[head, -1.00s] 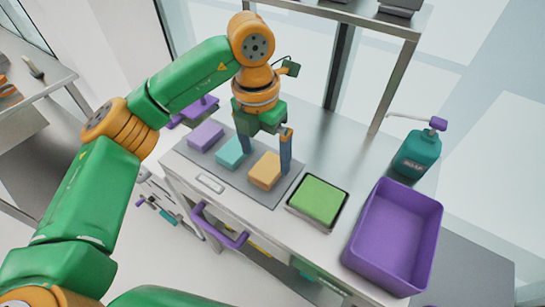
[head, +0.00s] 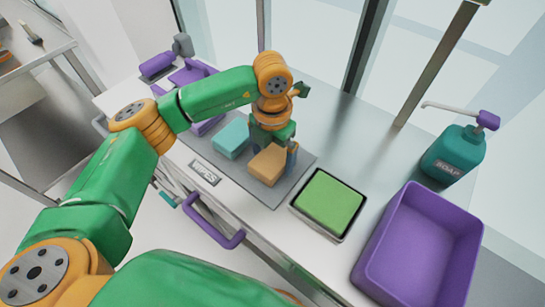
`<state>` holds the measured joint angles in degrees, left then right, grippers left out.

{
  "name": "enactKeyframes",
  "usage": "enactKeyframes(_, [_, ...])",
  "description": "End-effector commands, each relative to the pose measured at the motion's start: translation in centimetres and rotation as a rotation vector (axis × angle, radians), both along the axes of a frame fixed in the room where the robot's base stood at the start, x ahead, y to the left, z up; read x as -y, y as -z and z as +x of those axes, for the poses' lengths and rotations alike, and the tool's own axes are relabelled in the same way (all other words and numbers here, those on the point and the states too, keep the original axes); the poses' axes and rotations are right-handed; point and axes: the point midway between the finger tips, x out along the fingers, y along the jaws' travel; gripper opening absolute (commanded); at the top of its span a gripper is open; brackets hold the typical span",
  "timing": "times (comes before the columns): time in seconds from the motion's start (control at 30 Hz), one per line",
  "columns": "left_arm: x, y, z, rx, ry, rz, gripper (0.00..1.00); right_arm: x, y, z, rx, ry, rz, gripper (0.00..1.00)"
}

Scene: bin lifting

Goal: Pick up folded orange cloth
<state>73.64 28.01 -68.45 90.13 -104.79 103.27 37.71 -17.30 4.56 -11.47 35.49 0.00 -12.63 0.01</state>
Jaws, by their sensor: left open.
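The folded orange cloth (head: 267,164) lies on a grey mat (head: 256,191) on the metal table. My left gripper (head: 275,154) is open and lowered right at the cloth. I cannot tell whether the fingers touch the cloth. My right gripper is not in view.
A folded teal cloth (head: 232,138) lies just left of the orange one. A tray with a green block (head: 330,201), a purple bin (head: 424,246) and a soap bottle (head: 455,152) stand to the right. A purple handle (head: 212,228) juts from the table front.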

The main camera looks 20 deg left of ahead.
Motion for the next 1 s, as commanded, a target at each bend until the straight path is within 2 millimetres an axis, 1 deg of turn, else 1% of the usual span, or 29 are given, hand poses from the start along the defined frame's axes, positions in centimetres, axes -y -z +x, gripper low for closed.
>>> enactKeyframes(0.07, [0.0, 0.0, 0.0, 0.0, 0.0, 0.0, 1.0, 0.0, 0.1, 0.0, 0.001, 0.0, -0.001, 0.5])
enactKeyframes(0.17, [0.0, 0.0, 0.0, 0.0, 0.0, 0.0, 0.76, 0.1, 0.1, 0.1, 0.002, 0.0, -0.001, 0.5])
enactKeyframes(0.2, [0.0, 0.0, 0.0, 0.0, 0.0, 0.0, 0.65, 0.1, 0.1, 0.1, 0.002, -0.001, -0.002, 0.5])
enactKeyframes(0.27, [0.0, 0.0, 0.0, 0.0, 0.0, 0.0, 0.49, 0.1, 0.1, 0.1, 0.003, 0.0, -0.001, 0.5])
enactKeyframes(0.3, [0.0, 0.0, 0.0, 0.0, 0.0, 0.0, 0.38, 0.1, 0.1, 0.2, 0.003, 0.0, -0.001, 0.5])
enactKeyframes(0.33, [0.0, 0.0, 0.0, 0.0, 0.0, 0.0, 0.3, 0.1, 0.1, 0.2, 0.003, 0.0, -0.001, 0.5])
enactKeyframes(0.57, [0.0, -0.1, 0.0, 0.001, 0.0, 0.0, 0.3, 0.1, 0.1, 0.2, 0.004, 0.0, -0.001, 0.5])
enactKeyframes(0.67, [0.0, -0.8, 0.1, 0.003, -0.001, -0.001, 0.3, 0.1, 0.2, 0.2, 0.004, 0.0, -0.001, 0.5])
enactKeyframes(0.77, [0.0, -2.5, 0.1, 0.005, -0.001, -0.002, 0.3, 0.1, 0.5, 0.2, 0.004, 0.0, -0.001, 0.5])
enactKeyframes(0.8, [0.2, -3.3, 0.0, 0.006, 0.002, -0.002, 0.3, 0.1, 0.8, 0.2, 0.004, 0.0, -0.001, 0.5])
enactKeyframes(0.87, [0.7, -4.5, -1.2, 0.006, 0.005, -0.002, 0.3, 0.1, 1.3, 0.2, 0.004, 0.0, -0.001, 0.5])
enactKeyframes(0.97, [1.6, -7.0, -3.1, 0.008, 0.008, -0.001, 0.3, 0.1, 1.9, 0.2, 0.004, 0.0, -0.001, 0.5])
enactKeyframes(1.0, [2.0, -8.4, -3.7, 0.011, 0.005, 0.0, 0.3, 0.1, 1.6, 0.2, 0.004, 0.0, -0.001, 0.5])
